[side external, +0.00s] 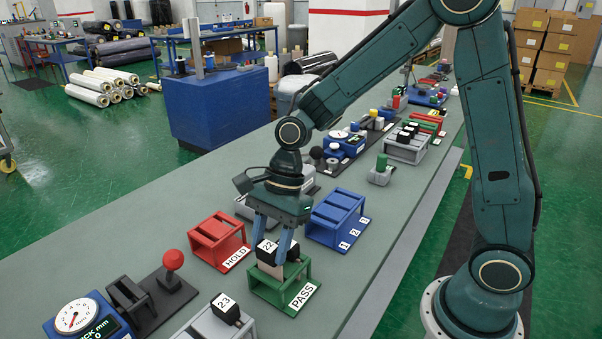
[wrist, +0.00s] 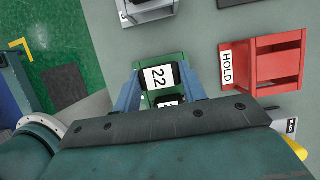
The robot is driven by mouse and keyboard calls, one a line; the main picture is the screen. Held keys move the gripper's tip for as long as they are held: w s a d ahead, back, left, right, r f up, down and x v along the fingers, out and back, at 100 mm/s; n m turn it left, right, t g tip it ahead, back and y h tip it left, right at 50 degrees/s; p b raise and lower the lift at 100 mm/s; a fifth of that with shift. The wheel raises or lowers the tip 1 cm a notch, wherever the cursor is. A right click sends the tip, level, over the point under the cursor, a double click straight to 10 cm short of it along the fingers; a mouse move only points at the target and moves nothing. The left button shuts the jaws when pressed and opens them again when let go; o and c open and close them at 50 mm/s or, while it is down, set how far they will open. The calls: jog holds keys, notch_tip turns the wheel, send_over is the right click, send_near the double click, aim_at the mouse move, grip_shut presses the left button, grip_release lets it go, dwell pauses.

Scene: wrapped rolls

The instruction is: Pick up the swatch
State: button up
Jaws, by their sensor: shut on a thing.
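A black roll-like piece with a white label reading 22 (side external: 268,247) is between the fingers of my gripper (side external: 271,250), at the green PASS rack (side external: 284,292). My gripper points down and is shut on this piece. Its lower part is hidden by the rack and fingers, so I cannot tell whether it touches the rack. In the wrist view the 22 label (wrist: 157,78) shows between the blue fingers, over the green rack. A second labelled black piece (wrist: 168,100) shows partly just below it, cut off by my gripper body.
The red HOLD rack (side external: 217,238) stands left of the green rack, and the blue numbered rack (side external: 336,217) behind it. A grey holder with a black piece marked 23 (side external: 226,308) and a blue thickness gauge (side external: 77,316) are in front.

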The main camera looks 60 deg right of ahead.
notch_tip(320, 180, up, 6)
jog(key=shift+r, duration=0.25)
dwell(0.6)
jog(key=shift+w+d+n+g, duration=0.3)
jog(key=shift+w+n, duration=0.6)
jog(key=w+d+f+n+g+h, duration=0.2)
jog(key=w+d+n+g+h, duration=0.1)
jog(key=w+d+n, duration=0.7)
jog(key=shift+d+f+n+g, duration=0.35)
jog(key=shift+d+n, duration=0.5)
jog(key=shift+n, duration=0.55)
jog(key=shift+s+a+f, duration=0.1)
jog(key=shift+a, duration=0.1)
